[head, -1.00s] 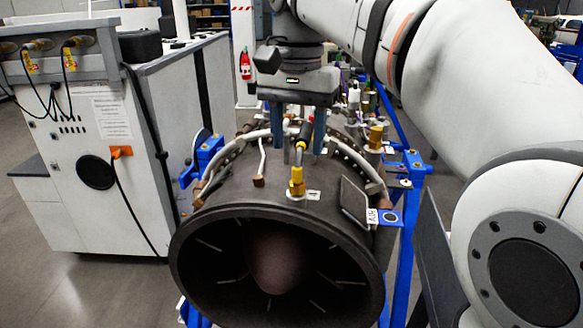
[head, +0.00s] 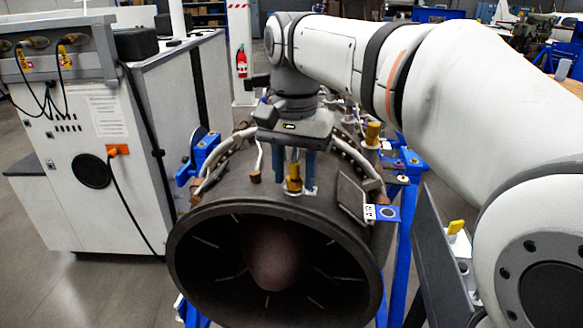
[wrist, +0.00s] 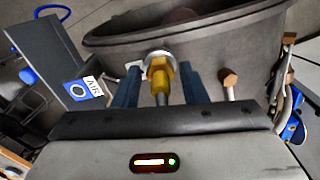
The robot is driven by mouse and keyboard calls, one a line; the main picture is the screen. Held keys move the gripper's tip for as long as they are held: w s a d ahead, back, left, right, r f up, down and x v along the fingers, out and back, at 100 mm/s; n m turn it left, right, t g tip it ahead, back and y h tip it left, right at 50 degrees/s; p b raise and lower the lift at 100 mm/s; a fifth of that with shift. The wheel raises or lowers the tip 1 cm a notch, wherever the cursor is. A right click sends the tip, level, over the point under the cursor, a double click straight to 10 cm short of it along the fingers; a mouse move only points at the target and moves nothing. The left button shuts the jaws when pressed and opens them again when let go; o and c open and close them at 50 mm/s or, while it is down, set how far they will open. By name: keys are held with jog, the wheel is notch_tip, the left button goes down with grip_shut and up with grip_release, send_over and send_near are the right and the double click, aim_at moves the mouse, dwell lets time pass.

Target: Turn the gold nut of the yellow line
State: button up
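The gold nut (head: 293,178) sits on a fitting on top of the dark turbine casing (head: 235,200), near its front rim. In the wrist view the nut (wrist: 159,70) stands between my two blue fingers, with a pale collar at its far end. My gripper (head: 295,176) is open, pointing down over the nut. In the wrist view my gripper (wrist: 160,69) has a finger on each side, with visible gaps to the nut. The line's upper part is hidden by my gripper in the head view.
Another gold fitting (head: 373,133) stands further back on the right. Copper-coloured fittings (head: 254,177) and pale hoses flank the nut. A grey plate (head: 352,196) and an AIR tag (head: 386,212) are to the right. A white cabinet (head: 60,200) stands left.

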jog(key=c, duration=0.6)
jog(key=shift+a, duration=0.2)
jog(key=shift+c, duration=0.5)
jog(key=shift+d, duration=0.2)
jog(key=shift+r+n+p, duration=0.1)
jog(key=shift+n+p, duration=0.75)
jog(key=shift+n, duration=1.95)
jog(key=o, duration=1)
